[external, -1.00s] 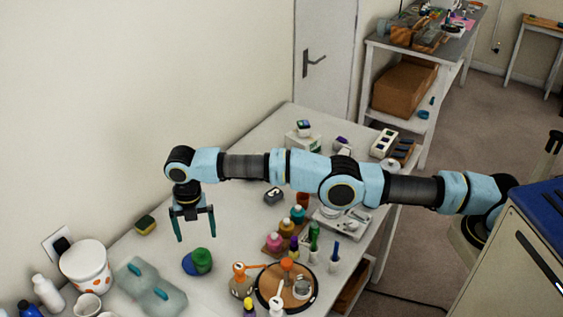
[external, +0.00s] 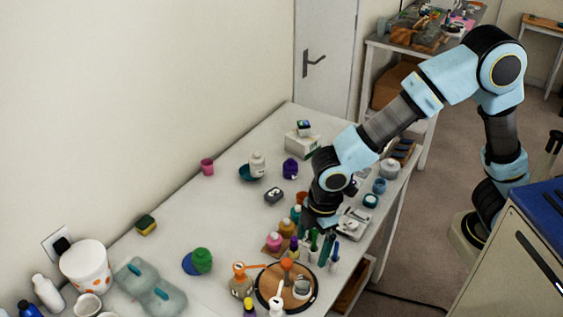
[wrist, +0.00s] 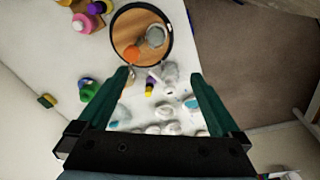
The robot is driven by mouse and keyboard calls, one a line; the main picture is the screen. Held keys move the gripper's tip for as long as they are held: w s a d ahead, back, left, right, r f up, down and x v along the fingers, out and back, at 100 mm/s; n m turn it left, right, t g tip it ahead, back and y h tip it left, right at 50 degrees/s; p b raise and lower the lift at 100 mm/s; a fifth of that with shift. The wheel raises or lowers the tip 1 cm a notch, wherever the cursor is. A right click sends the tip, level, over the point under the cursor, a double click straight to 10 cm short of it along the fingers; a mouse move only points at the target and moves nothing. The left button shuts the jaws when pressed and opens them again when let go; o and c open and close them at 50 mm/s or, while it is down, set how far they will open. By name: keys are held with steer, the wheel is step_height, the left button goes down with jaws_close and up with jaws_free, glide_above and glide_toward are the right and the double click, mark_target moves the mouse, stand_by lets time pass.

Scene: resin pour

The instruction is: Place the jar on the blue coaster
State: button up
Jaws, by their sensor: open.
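The jar also shows at the left in the wrist view (wrist: 88,93). My gripper (external: 322,243) points down near the table's right side, above or beside the upright bottles and markers, well to the right of the jar. In the wrist view its fingers (wrist: 160,75) are spread with nothing held between them.
A round wooden board with a dark rim (external: 262,303) lies in front of my gripper, with an orange item and a glass on it. Colored bottles (external: 276,240) stand left of my gripper. A translucent tray (external: 150,292) and a white bucket (external: 85,264) are at the left.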

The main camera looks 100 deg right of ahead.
steer(key=s+a+f+m, duration=0.2)
steer(key=s+m, duration=0.2)
steer(key=s, duration=1.2)
steer(key=shift+a+f+m, duration=0.2)
steer(key=shift+a+m, duration=0.1)
steer(key=shift+a, duration=0.1)
steer(key=shift+f, duration=0.1)
